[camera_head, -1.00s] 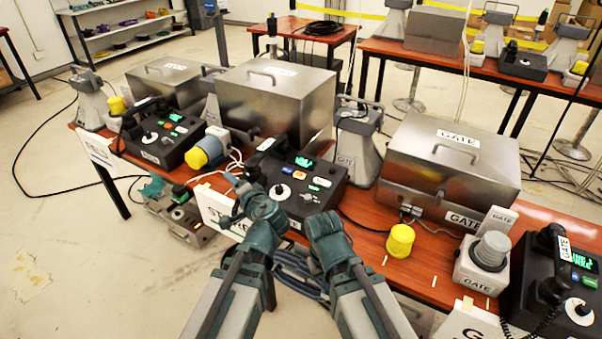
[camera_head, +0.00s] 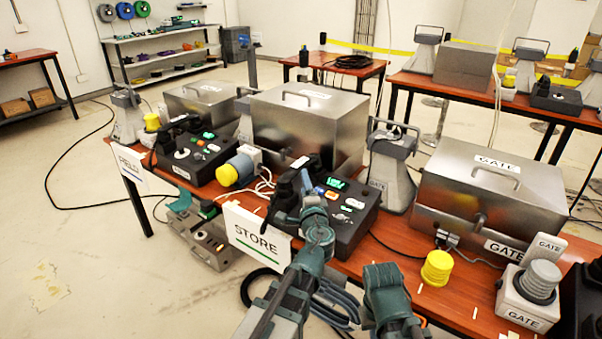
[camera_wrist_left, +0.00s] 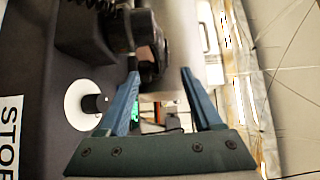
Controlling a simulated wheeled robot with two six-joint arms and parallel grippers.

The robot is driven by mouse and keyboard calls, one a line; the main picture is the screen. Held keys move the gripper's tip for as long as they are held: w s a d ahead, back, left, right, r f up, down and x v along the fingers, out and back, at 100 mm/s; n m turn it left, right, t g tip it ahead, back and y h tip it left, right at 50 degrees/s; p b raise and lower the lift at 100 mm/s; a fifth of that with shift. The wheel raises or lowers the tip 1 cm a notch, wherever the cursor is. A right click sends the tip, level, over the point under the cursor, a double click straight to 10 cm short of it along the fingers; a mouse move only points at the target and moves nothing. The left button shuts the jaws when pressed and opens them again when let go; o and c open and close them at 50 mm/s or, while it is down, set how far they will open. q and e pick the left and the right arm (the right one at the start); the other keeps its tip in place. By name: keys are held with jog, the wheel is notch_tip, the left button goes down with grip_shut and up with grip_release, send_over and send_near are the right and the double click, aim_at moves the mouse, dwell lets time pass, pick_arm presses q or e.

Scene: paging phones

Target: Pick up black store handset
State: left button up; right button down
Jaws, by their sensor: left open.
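The black store handset (camera_head: 284,192) sits at the left side of the black STORE console (camera_head: 345,228). My left gripper (camera_head: 306,187) is right beside it, partly hidden by my own wrist in the head view. In the left wrist view the open, blue-tipped fingers (camera_wrist_left: 160,74) point at a black handset part (camera_wrist_left: 146,40). It lies ahead of the gap, closer to the left finger; I cannot tell whether they touch. A white round knob (camera_wrist_left: 85,104) is left of the fingers. My right arm shows at the lower right of the head view; its jaws are not visible.
A steel box (camera_head: 310,125) stands behind the console. A grey-and-yellow plug (camera_head: 238,168) lies to its left, and a grey horn (camera_head: 392,172) stands to its right. The STORE sign (camera_head: 256,238) hangs at the table's front edge. A yellow beacon (camera_head: 437,267) is to the right.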

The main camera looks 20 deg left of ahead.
aim_at(300, 166)
pick_arm(q)
jog(key=x, duration=1)
jog(key=shift+w+a, duration=0.1)
jog(key=shift+w, duration=0.25)
jog(key=shift+c, duration=0.2)
grip_shut()
